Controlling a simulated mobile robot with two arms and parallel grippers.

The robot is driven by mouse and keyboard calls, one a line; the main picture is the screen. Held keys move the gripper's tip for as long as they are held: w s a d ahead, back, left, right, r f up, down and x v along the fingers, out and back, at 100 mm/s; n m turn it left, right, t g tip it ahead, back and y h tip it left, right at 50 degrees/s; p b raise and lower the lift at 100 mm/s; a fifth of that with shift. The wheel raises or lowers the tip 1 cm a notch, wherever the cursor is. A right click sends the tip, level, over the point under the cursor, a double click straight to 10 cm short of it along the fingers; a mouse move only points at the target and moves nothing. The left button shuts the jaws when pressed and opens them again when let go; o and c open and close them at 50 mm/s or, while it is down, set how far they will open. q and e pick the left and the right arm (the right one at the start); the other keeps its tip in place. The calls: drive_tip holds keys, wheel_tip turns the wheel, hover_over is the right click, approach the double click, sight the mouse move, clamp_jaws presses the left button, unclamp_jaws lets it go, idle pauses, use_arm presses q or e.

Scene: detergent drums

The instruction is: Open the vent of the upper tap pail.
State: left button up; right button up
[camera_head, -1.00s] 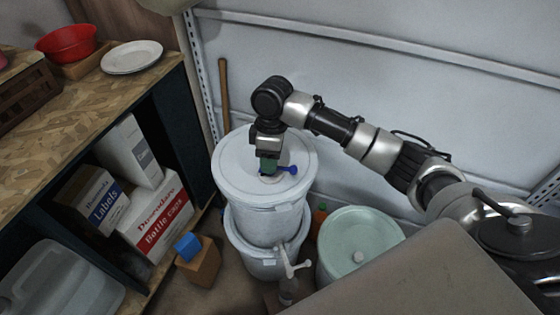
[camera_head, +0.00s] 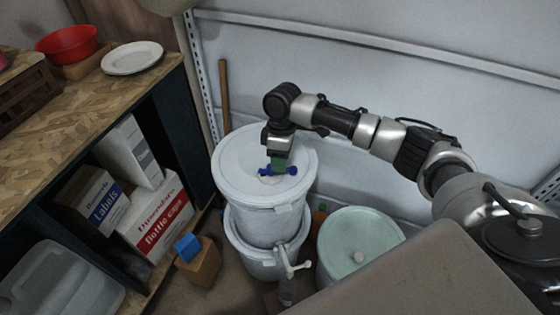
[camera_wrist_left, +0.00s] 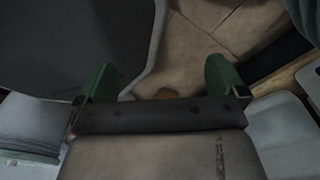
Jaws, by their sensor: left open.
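The upper tap pail (camera_head: 235,205) is white and lidded, and stands on a lower white pail (camera_head: 240,252). Its blue vent (camera_head: 292,170) sits on the lid, with blue parts showing on both sides of my right gripper (camera_head: 279,168). That gripper points down with its green fingers at the vent, covering the vent's middle. I cannot tell whether the fingers are closed on it. My left gripper (camera_wrist_left: 160,78) shows only in the left wrist view, open and empty, its two green fingers wide apart.
A white tap (camera_head: 288,262) sticks out in front of the lower pail. A pale green lidded drum (camera_head: 355,240) stands to the right. A shelf with boxes (camera_head: 155,225) is on the left, and a blue block (camera_head: 187,246) rests on a brown one. A wall is behind.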

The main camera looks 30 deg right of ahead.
drive_tip(key=shift+s+a+f, duration=0.1)
drive_tip(key=shift+f, duration=0.45)
